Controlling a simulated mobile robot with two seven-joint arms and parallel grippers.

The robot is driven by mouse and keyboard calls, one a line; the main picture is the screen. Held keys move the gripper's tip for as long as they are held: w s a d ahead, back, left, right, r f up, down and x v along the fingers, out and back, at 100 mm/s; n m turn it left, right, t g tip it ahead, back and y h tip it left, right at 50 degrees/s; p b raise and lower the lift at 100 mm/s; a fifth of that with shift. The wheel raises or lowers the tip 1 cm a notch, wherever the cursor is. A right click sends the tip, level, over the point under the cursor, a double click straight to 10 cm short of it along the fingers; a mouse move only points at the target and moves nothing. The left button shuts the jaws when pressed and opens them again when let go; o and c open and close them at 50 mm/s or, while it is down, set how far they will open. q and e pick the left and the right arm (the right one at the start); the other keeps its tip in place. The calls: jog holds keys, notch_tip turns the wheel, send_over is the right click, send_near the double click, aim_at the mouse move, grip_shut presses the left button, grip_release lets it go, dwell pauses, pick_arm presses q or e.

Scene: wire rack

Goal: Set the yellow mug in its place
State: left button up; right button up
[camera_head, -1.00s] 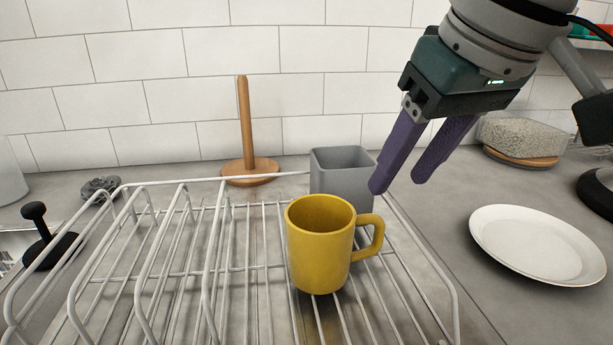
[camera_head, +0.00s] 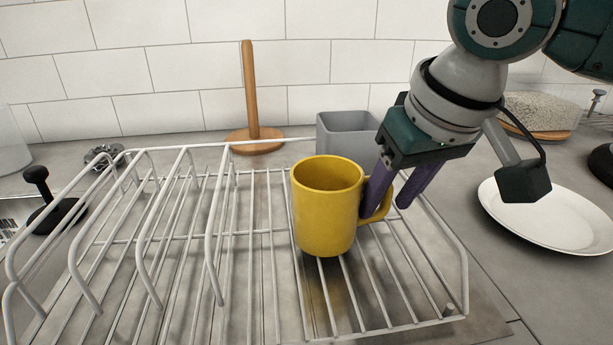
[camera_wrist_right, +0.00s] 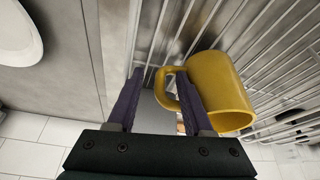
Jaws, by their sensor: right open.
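The yellow mug (camera_head: 326,215) stands upright on the right part of the white wire rack (camera_head: 215,258), its handle pointing right. My right gripper (camera_head: 388,200) is open at the handle, with its purple fingers pointing down. In the head view one finger is beside the mug wall at the handle and the other is to the right of it. In the right wrist view the mug (camera_wrist_right: 222,88) lies at the right finger, and its handle (camera_wrist_right: 168,88) reaches between the fingers of the gripper (camera_wrist_right: 160,92). I cannot tell whether the fingers touch it. My left gripper is not in view.
A grey square container (camera_head: 345,135) stands behind the mug. A wooden paper-towel stand (camera_head: 252,100) is at the back wall. A white plate (camera_head: 555,218) lies to the right of the rack. A black-handled tool (camera_head: 52,208) is at the left. The rack's left part has upright wire loops.

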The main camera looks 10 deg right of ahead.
jog(key=shift+c, duration=0.3)
grip_shut()
jog(key=shift+r, duration=0.1)
dwell(0.9)
